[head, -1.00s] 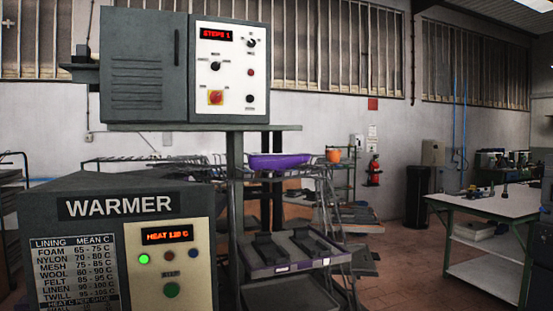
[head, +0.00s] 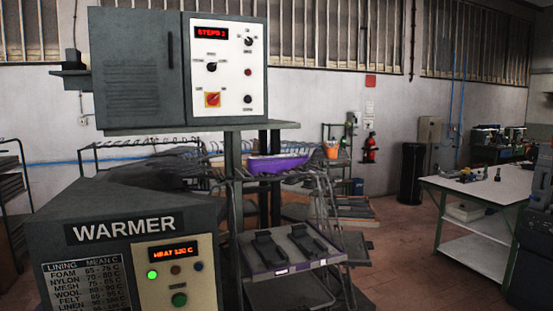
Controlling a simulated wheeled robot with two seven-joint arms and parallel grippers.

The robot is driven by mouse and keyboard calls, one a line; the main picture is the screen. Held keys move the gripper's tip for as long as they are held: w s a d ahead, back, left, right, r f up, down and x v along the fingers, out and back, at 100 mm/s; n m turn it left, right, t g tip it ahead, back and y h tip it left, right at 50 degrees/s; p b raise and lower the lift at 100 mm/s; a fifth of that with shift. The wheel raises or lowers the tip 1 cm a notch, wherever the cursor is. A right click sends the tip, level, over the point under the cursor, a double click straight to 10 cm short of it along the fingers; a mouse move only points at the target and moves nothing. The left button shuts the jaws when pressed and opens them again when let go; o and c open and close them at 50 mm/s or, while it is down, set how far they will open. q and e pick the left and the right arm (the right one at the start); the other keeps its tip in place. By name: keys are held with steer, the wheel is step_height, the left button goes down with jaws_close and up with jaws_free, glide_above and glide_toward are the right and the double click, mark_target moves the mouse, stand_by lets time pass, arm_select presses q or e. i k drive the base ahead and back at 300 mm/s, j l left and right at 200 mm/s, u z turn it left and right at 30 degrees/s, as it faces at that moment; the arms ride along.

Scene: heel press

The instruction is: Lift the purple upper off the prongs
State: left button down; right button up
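Neither of my grippers is in view.
The grey WARMER box (head: 130,240) fills the lower left. A control cabinet (head: 183,70) stands on the post above it. A tray (head: 290,262) with two dark rails juts out below the upper. A white-topped table (head: 480,190) stands at right, with open floor between.

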mark_target(273, 164)
steer(key=i+j+z, duration=0.1)
steer(key=j, duration=0.4)
steer(key=i+j+z, duration=0.15)
steer(key=j, duration=0.4)
steer(key=i+j+z, duration=0.1)
steer(key=i+j, duration=0.15)
steer(key=j, duration=0.3)
steer(key=i+j+z, duration=0.15)
steer(key=j, duration=0.4)
steer(key=j+z, duration=0.1)
steer(key=j, duration=0.5)
